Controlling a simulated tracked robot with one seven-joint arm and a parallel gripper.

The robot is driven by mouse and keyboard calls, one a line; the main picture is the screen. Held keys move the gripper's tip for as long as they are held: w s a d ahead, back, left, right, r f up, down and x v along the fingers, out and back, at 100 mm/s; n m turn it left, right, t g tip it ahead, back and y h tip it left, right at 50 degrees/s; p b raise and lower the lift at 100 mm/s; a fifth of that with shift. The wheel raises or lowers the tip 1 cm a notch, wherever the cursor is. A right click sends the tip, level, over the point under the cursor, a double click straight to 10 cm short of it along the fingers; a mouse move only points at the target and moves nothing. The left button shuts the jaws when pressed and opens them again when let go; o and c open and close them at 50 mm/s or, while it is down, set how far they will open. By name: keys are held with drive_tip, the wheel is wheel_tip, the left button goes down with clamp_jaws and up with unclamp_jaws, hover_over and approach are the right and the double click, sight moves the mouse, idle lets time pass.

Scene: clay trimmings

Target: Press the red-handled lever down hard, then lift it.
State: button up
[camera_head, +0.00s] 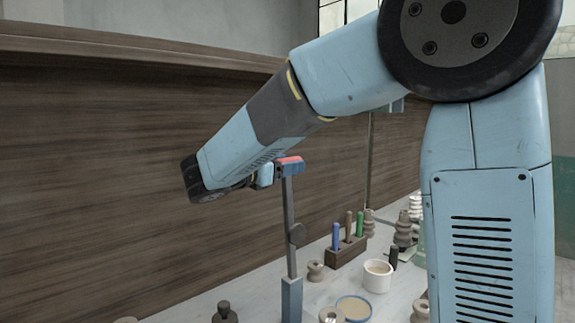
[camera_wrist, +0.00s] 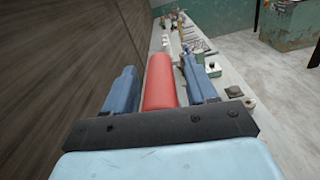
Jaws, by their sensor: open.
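In the wrist view the red handle (camera_wrist: 160,82) lies lengthwise between the two blue fingers of my gripper (camera_wrist: 159,72). The fingers stand apart on either side of it, with a narrow gap at each side. In the head view my gripper (camera_head: 270,173) is at the handle, partly hidden by my arm.
A wooden block (camera_head: 346,251) with coloured sticks, a white cup (camera_head: 377,279), a blue-rimmed dish (camera_head: 354,309) and several turned pieces (camera_head: 315,271) stand on the pale bench (camera_head: 255,290). A dark wooden wall (camera_head: 100,170) runs along the left.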

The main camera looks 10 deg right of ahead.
drive_tip(key=shift+w+d, duration=0.1)
drive_tip(key=shift+d, duration=0.05)
clamp_jaws()
idle(0.5)
